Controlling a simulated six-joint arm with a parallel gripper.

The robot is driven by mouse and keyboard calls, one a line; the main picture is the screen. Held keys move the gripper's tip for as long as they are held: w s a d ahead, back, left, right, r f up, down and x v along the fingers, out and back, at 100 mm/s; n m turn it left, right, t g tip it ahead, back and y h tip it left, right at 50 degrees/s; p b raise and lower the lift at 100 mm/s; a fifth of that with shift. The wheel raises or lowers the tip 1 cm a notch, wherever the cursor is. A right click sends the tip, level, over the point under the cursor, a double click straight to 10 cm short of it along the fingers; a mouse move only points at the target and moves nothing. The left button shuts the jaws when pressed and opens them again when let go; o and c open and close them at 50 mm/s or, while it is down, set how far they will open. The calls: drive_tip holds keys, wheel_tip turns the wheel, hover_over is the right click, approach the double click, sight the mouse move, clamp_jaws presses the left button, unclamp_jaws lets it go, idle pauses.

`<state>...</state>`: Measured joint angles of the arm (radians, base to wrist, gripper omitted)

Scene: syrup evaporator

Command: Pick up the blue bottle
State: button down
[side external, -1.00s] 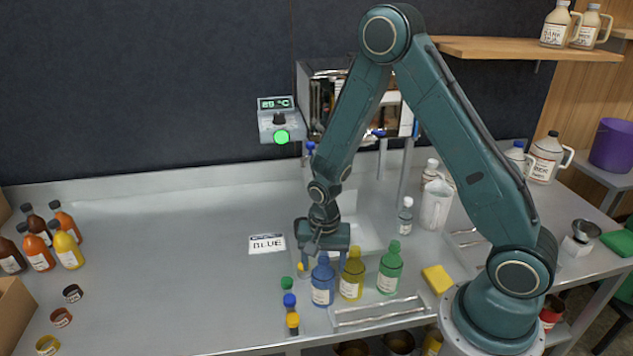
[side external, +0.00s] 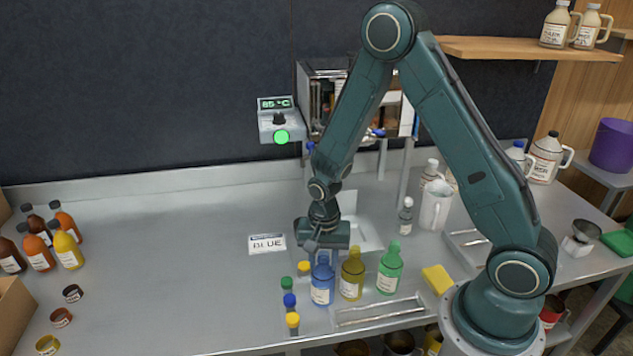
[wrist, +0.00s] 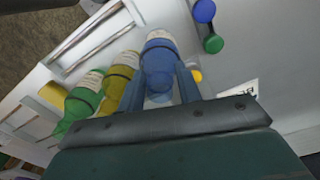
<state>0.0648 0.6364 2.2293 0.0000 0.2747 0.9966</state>
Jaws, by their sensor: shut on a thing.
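The blue bottle (side external: 322,285) stands upright on the metal counter, left of the yellow bottle (side external: 352,276) and the green bottle (side external: 389,270). My gripper (side external: 322,258) is at the bottle's upper part. In the wrist view the two fingers of my gripper (wrist: 160,88) are closed on either side of the blue bottle (wrist: 160,55), gripping it. The bottle's top is partly hidden by my gripper in the side view. A card reading "BLUE" (side external: 267,244) lies on the counter to the left.
Several small colored caps, including a blue one (side external: 290,300), stand just left of the bottle. A metal rack (side external: 380,312) lies in front at right, near a yellow sponge (side external: 438,279). Syrup bottles (side external: 68,252) stand at far left. The counter's middle left is clear.

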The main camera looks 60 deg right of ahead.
wheel_tip(320, 180, up, 20)
drive_tip(key=shift+f, duration=0.25)
idle(0.4)
drive_tip(key=shift+d, duration=0.1)
idle(0.5)
